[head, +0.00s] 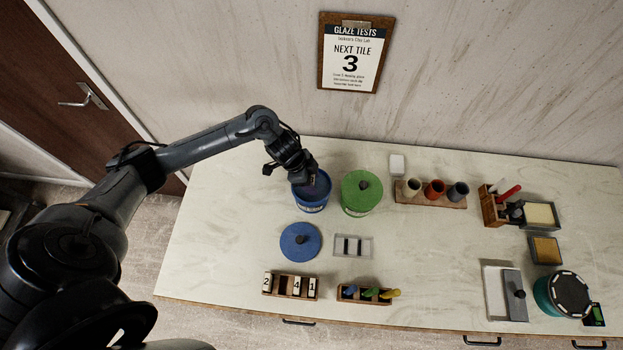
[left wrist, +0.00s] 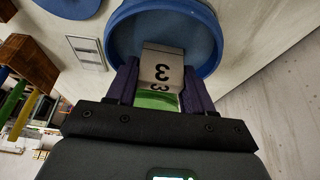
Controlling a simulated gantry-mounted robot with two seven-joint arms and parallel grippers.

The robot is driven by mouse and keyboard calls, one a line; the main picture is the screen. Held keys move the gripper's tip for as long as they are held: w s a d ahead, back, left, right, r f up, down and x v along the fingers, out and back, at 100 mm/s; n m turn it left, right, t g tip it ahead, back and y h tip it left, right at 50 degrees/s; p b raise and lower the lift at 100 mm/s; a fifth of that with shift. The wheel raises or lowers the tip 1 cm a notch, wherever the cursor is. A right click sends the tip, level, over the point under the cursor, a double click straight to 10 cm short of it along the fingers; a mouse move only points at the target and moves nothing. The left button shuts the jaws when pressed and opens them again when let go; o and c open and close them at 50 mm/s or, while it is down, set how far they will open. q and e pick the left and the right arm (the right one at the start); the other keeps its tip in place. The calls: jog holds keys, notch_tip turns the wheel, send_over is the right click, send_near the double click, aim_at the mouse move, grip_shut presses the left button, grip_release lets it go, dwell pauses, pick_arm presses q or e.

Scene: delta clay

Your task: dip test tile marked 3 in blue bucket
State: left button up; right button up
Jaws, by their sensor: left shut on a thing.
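The blue bucket (head: 312,204) stands open at the back left of the counter. My left gripper (head: 311,181) reaches down over its mouth. In the left wrist view my left gripper (left wrist: 158,85) is shut on the tile marked 3 (left wrist: 163,66), a pale tile between the purple fingers. The tile shows against the inside of the blue bucket (left wrist: 211,32). I cannot tell how deep its far end sits or whether it touches the glaze. In the head view the gripper hides the tile. My right gripper is not in view.
The blue lid (head: 300,241) lies in front of the bucket. A green lidded bucket (head: 360,203) stands close on the right. The tile rack (head: 283,288) holds tiles 2, 4 and 1, with a gap after 2. A grey drying rack (head: 340,246) lies right of the lid.

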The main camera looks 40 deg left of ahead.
pick_arm(q)
jog(key=shift+p, duration=0.35)
dwell(0.3)
dwell(0.6)
jog(key=shift+f, duration=0.35)
dwell(0.8)
jog(key=shift+f+p, duration=0.15)
jog(key=shift+p, duration=0.15)
dwell(1.0)
